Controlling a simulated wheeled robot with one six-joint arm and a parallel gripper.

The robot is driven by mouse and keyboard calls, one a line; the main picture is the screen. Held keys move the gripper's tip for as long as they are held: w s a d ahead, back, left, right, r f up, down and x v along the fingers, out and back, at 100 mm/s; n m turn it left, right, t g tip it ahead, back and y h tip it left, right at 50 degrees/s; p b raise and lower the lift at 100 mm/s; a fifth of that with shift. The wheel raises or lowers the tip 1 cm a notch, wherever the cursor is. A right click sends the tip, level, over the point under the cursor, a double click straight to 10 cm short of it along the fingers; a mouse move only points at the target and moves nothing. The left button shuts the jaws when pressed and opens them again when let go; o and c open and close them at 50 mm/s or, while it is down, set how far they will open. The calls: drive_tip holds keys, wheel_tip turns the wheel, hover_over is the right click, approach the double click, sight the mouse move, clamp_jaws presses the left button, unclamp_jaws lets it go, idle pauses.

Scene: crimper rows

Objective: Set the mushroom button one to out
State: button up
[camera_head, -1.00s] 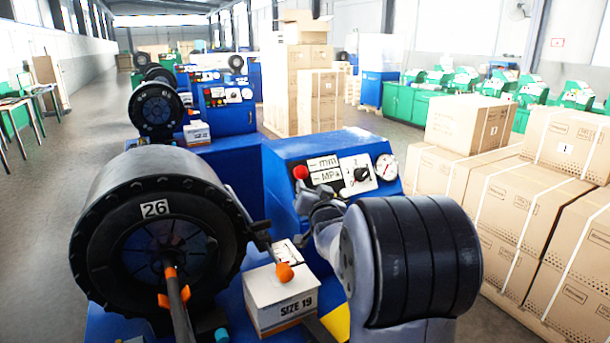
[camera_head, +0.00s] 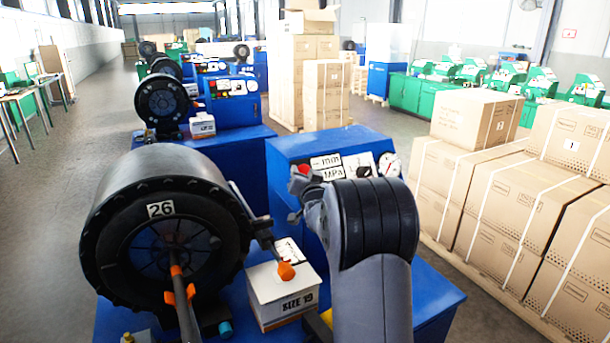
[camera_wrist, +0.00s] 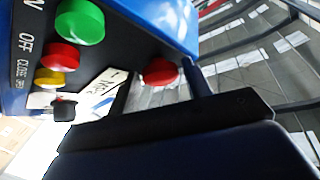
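The red mushroom button (camera_head: 303,169) is at the upper left of the blue control box's sloped face, partly hidden by my gripper (camera_head: 301,188) in the head view. In the wrist view the red button (camera_wrist: 160,72) shows between the two dark fingers of my gripper (camera_wrist: 158,72), with a gap to each finger. The gripper is open and close in front of the button. I cannot tell whether the fingertips reach around its head or stop short. Whether the button is in or out cannot be read.
Green (camera_wrist: 80,22), red (camera_wrist: 58,56) and yellow (camera_wrist: 50,78) buttons sit near the gripper. A gauge (camera_head: 389,164) is right of the panel plates. Cartons (camera_head: 500,200) fill the right.

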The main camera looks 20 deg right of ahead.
clamp_jaws()
drive_tip(key=shift+s+b, duration=0.15)
drive_tip(key=shift+b, duration=0.3)
drive_tip(key=shift+s+r+b, duration=0.3)
drive_tip(key=shift+b, duration=0.05)
unclamp_jaws()
drive_tip(key=shift+s, duration=0.15)
drive_tip(key=b+v, duration=0.3)
drive_tip(key=v, duration=0.7)
drive_tip(key=shift+s+b, duration=0.35)
